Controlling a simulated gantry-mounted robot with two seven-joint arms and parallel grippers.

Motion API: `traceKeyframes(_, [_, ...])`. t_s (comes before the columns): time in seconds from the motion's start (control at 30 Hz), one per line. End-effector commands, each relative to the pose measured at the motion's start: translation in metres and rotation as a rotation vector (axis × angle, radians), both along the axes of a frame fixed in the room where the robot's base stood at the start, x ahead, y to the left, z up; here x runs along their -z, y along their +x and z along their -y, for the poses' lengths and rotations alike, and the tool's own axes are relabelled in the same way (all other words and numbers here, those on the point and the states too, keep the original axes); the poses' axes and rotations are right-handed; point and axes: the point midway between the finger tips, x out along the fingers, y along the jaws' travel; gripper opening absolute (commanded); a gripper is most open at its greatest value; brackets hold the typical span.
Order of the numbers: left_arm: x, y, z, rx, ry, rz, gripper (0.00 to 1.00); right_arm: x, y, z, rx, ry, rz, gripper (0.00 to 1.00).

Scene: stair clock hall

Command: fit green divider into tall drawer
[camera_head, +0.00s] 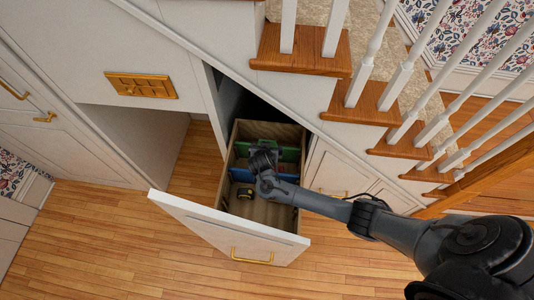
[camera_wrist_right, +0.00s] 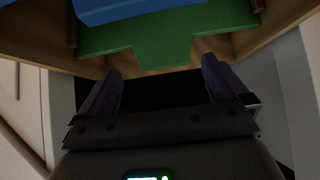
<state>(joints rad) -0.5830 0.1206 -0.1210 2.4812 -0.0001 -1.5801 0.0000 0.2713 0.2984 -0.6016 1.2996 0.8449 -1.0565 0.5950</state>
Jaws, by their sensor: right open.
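The tall drawer (camera_head: 275,215) is pulled out from under the stairs, with a white front and wooden inside walls. The green divider (camera_head: 290,153) spans the drawer toward its back, partly hidden by my right gripper (camera_head: 264,158). In the right wrist view the green divider (camera_wrist_right: 130,40) lies between the wooden side walls, and its tab points toward the gap between my fingers. My right gripper (camera_wrist_right: 162,75) is open, with its fingertips on either side of the tab and apart from it. I cannot tell how deep the divider sits. My left gripper is not in view.
A blue divider (camera_head: 240,175) crosses the drawer beside the green one and also shows in the right wrist view (camera_wrist_right: 120,8). A small yellow and black object (camera_head: 245,192) lies on the drawer floor. The stair balusters (camera_head: 365,65) stand right of the drawer. The wooden floor (camera_head: 110,240) at left is clear.

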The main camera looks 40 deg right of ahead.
Motion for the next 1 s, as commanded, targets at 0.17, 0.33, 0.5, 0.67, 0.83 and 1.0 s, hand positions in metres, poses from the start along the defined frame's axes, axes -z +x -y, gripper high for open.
traceKeyframes(0.17, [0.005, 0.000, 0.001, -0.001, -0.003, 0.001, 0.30, 0.008, 0.008, 0.007, 0.001, 0.000, -0.001, 1.00])
traceKeyframes(0.33, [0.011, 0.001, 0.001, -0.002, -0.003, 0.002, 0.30, 0.021, 0.022, 0.019, 0.001, -0.001, -0.001, 1.00])
traceKeyframes(0.5, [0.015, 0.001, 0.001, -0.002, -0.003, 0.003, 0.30, 0.032, 0.029, 0.026, -0.001, 0.000, -0.001, 1.00])
traceKeyframes(0.67, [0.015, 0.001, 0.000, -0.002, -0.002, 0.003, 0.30, 0.034, 0.031, 0.027, 0.000, 0.001, -0.001, 1.00])
traceKeyframes(0.83, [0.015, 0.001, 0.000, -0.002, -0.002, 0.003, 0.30, 0.033, 0.030, 0.027, -0.001, 0.002, -0.001, 0.95])
traceKeyframes(1.0, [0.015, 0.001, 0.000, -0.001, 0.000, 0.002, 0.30, 0.033, 0.030, 0.027, -0.001, 0.001, -0.001, 0.69])
